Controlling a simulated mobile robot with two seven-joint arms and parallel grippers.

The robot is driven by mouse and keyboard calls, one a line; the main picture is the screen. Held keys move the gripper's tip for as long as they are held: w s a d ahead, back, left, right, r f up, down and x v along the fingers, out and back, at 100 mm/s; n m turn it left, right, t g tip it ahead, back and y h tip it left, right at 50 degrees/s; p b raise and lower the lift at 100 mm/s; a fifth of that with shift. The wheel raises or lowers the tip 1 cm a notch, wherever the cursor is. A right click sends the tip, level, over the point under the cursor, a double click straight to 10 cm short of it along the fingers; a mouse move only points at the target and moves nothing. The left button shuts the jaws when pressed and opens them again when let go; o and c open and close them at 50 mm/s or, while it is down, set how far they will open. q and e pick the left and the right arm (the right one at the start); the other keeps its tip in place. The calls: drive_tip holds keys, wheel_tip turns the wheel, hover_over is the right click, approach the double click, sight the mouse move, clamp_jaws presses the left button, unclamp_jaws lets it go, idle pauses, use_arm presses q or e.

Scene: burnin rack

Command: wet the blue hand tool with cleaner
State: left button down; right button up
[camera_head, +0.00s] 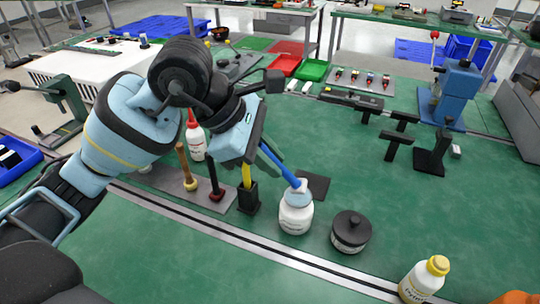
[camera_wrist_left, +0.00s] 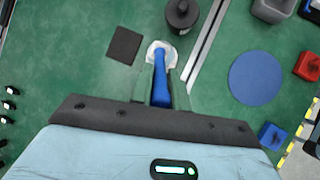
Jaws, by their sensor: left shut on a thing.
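My left gripper (camera_head: 258,148) is shut on the blue hand tool (camera_head: 280,164), whose shaft slants down to the right. The tool's far end meets the light blue top of a white bottle (camera_head: 295,215) standing upright on the green bench. In the left wrist view the tool (camera_wrist_left: 161,90) runs between the fingers (camera_wrist_left: 158,78) to the white bottle top (camera_wrist_left: 152,50). I cannot tell how deep its end sits, or whether it is wet; the bottle label is too small to read. My right gripper is not in view.
A black holder (camera_head: 247,198) with a yellow-handled tool stands left of the bottle. A black-lidded jar (camera_head: 351,232) is to its right, and a yellow-capped bottle (camera_head: 424,281) is near the front. A red-capped bottle (camera_head: 195,140) stands behind. Open green bench lies right of the jar.

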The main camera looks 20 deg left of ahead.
use_arm(q)
drive_tip(key=shift+f, duration=0.1)
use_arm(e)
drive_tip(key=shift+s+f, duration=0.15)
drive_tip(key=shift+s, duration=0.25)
use_arm(q)
drive_tip(key=shift+f, duration=0.2)
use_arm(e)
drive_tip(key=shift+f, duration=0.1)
use_arm(q)
drive_tip(key=shift+f+b, duration=0.2)
drive_tip(key=shift+b, duration=0.15)
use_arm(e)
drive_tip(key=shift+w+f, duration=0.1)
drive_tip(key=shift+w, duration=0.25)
